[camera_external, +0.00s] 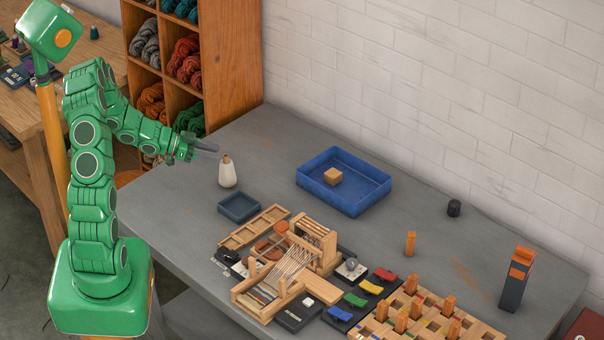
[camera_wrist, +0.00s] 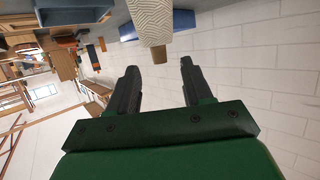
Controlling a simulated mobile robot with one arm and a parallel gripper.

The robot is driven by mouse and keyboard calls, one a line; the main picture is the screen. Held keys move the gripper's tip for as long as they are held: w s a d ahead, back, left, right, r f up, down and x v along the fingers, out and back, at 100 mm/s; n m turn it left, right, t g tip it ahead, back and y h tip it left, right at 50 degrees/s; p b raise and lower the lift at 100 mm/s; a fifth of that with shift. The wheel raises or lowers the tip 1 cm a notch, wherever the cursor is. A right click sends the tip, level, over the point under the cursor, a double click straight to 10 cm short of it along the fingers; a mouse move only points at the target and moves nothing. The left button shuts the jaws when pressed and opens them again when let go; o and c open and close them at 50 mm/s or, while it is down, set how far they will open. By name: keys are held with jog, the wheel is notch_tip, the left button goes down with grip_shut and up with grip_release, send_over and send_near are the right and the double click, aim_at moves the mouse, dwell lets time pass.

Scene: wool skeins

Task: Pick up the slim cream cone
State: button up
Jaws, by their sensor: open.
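The slim cream cone (camera_external: 227,176) stands upright on the grey table, near its back left edge, with a brown tip on top. My gripper (camera_external: 212,149) is up and left of the cone in the external view, with its fingers pointing toward the cone's top. In the wrist view, my gripper (camera_wrist: 158,68) is open with two dark fingers apart. The cone (camera_wrist: 150,22) shows patterned cream wound yarn just beyond the fingertips, and its tan tip points toward the gap. Nothing is held.
A small dark tray (camera_external: 239,207) sits just in front of the cone. A blue bin (camera_external: 345,203) with a wooden block (camera_external: 333,176) stands to its right. A wooden loom (camera_external: 290,265) lies farther forward. A wooden yarn shelf (camera_external: 228,60) rises behind.

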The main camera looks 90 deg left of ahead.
aim_at(231, 161)
jog(key=shift+x, duration=3.55)
jog(key=shift+f, duration=0.1)
grip_shut()
